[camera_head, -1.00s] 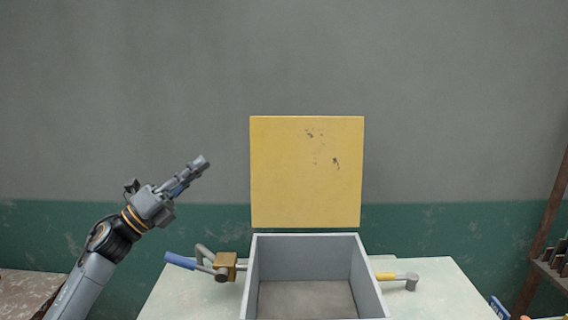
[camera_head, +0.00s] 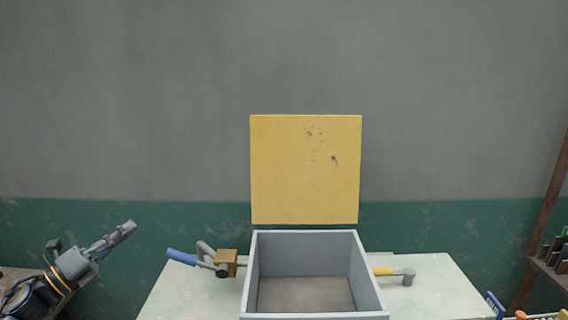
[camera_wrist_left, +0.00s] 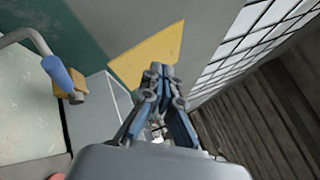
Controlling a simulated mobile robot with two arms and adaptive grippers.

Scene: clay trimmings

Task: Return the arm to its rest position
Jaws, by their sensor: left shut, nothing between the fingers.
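My left gripper (camera_head: 128,229) is at the lower left of the head view, left of the table and clear of everything. It is shut and empty; its fingers lie together in the left wrist view (camera_wrist_left: 160,72). A grey box (camera_head: 250,275) stands on the pale table (camera_head: 430,285) with its yellow lid (camera_head: 305,170) raised upright behind it. The box looks empty inside, though its near part is cut off. My right gripper is out of view.
A blue-handled tool with a brass block (camera_head: 226,263) lies left of the box. A brown rack (camera_head: 552,265) stands at the far right. A brown surface (camera_head: 20,275) is at the far left.

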